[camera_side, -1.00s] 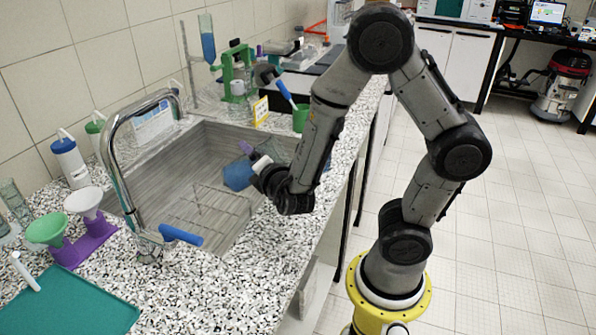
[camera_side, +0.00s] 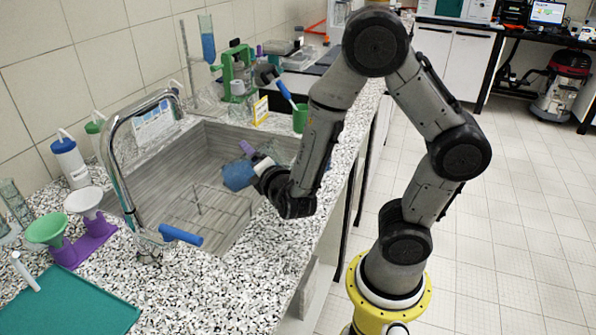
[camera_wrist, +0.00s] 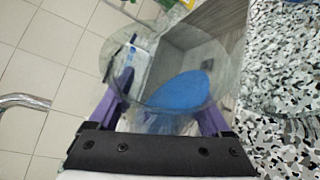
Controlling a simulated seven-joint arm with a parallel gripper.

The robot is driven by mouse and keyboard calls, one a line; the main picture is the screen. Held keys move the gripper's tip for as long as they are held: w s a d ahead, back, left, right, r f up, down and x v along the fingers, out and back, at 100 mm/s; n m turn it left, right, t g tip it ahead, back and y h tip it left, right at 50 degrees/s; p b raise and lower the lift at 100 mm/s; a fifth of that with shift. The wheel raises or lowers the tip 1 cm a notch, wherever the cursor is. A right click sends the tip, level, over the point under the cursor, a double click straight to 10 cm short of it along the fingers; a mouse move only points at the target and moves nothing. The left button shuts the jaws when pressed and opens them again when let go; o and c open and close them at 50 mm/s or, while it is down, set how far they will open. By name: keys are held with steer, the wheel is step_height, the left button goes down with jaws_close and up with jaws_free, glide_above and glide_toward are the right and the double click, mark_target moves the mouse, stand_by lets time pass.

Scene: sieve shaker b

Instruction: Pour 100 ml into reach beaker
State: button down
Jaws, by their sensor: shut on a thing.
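A clear glass beaker with blue liquid (camera_side: 238,177) is held over the sink, left of my wrist in the side view. The wrist view looks through its round glass rim at the blue liquid (camera_wrist: 182,92), whose surface lies slanted across the glass. My gripper (camera_side: 252,162) is shut on this beaker. In the wrist view its purple fingers (camera_wrist: 165,102) stand on both sides of the glass. The beaker looks tilted; I cannot tell the angle. I cannot make out a separate reach beaker with certainty.
The sink (camera_side: 185,185) holds a wire rack (camera_side: 205,208). A chrome tap (camera_side: 118,165) with a blue handle stands at its left. Purple holders with green (camera_side: 46,229) and white (camera_side: 84,201) funnels stand front left, near a green mat (camera_side: 75,305). A green cup (camera_side: 300,118) stands behind.

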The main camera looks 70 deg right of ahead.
steer(key=shift+r+m+t, duration=0.4)
steer(key=shift+r+m, duration=0.2)
steer(key=shift+m, duration=0.2)
stand_by(1.4)
steer(key=shift+s+d+r+m+t, duration=0.35)
steer(key=shift+s+r+m, duration=0.1)
steer(key=shift+s+m, duration=0.15)
stand_by(2.1)
steer(key=shift+w+a+f+n+g, duration=0.3)
steer(key=shift+w+f+n+g, duration=0.3)
steer(key=shift+f+n, duration=0.4)
steer(key=shift+n, duration=0.4)
